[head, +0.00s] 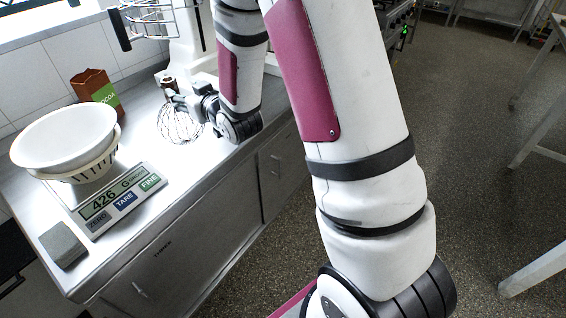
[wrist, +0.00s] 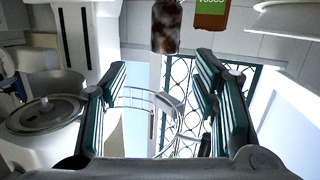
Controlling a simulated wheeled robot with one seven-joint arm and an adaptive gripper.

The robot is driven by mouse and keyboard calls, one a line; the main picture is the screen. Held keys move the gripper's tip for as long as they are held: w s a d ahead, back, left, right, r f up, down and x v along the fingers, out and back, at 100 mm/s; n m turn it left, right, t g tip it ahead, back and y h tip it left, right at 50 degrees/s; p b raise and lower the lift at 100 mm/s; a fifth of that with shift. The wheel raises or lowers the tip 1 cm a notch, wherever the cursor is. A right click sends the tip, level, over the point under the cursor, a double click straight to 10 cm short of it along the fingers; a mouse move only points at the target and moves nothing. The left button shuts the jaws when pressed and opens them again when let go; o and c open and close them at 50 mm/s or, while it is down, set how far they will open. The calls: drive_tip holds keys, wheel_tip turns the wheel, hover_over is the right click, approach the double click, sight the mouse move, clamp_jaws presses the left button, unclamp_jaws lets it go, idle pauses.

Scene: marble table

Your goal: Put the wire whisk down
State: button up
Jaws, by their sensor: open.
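The wire whisk (head: 177,124) shows in the head view as a loop of thin wires at the counter, just below and beside my gripper (head: 176,97). Its handle is not clear, and I cannot tell whether the wires rest on the counter or touch the fingers. In the wrist view my gripper (wrist: 160,85) is open, with its two dark green-edged fingers wide apart. Thin curved wires show between and beyond the fingers there, but I cannot tell whether they belong to the whisk.
A scale (head: 118,200) bears a white bowl (head: 62,135) on the left of the counter (head: 190,172). A grey block (head: 63,246) lies near the front. A brown cocoa bag (head: 93,87) and a brown jar (wrist: 166,26) stand behind. The counter between scale and whisk is clear.

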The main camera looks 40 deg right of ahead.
drive_tip(key=s+r+m+g+h, duration=0.1)
drive_tip(key=s+r+g, duration=0.25)
drive_tip(key=s, duration=0.45)
drive_tip(key=s+r+g+h, duration=0.1)
drive_tip(key=s+r+g, duration=0.25)
drive_tip(key=s, duration=0.45)
drive_tip(key=s+a+g, duration=0.1)
drive_tip(key=s+g, duration=0.5)
drive_tip(key=s, duration=1.9)
drive_tip(key=shift+s+a+r+m+y, duration=0.15)
drive_tip(key=shift+s+r+m+y, duration=0.15)
drive_tip(key=shift+r+y, duration=0.1)
drive_tip(key=shift+w, duration=0.1)
drive_tip(key=shift+t, duration=0.5)
wheel_tip(320, 180, up, 4)
drive_tip(key=p, duration=0.3)
drive_tip(key=shift+r, duration=0.2)
